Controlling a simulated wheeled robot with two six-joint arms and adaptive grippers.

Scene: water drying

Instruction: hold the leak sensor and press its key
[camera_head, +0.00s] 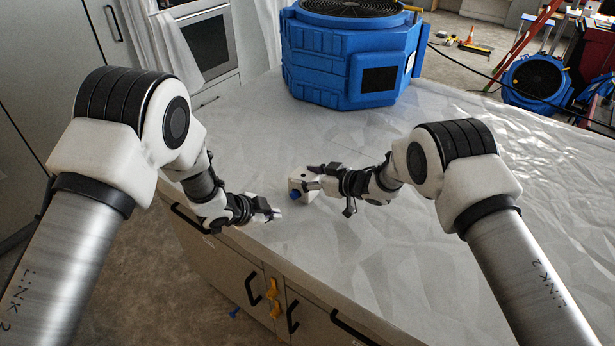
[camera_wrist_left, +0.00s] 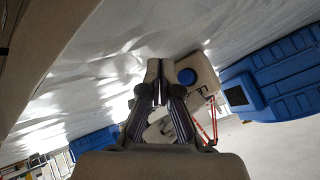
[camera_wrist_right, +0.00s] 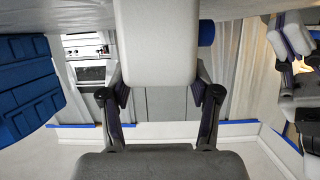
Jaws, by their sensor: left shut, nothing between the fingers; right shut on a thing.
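The leak sensor (camera_head: 297,181) is a small white block with a round blue key (camera_head: 295,195) on the side toward my left gripper. My right gripper (camera_head: 311,178) is shut on the sensor. In the right wrist view the sensor's pale body (camera_wrist_right: 158,40) sits between the two fingers, with the blue key (camera_wrist_right: 206,33) at its right side. My left gripper (camera_head: 277,213) is shut and empty, below and left of the sensor. In the left wrist view its fingertips (camera_wrist_left: 159,78) are together, just left of the blue key (camera_wrist_left: 187,76), and I cannot tell if they touch the sensor.
A large blue drying machine (camera_head: 330,55) stands at the back of the counter, which is covered in crumpled pale sheeting (camera_head: 450,270). Drawers and cabinet handles line the counter's front edge. The sheeting around the grippers is clear.

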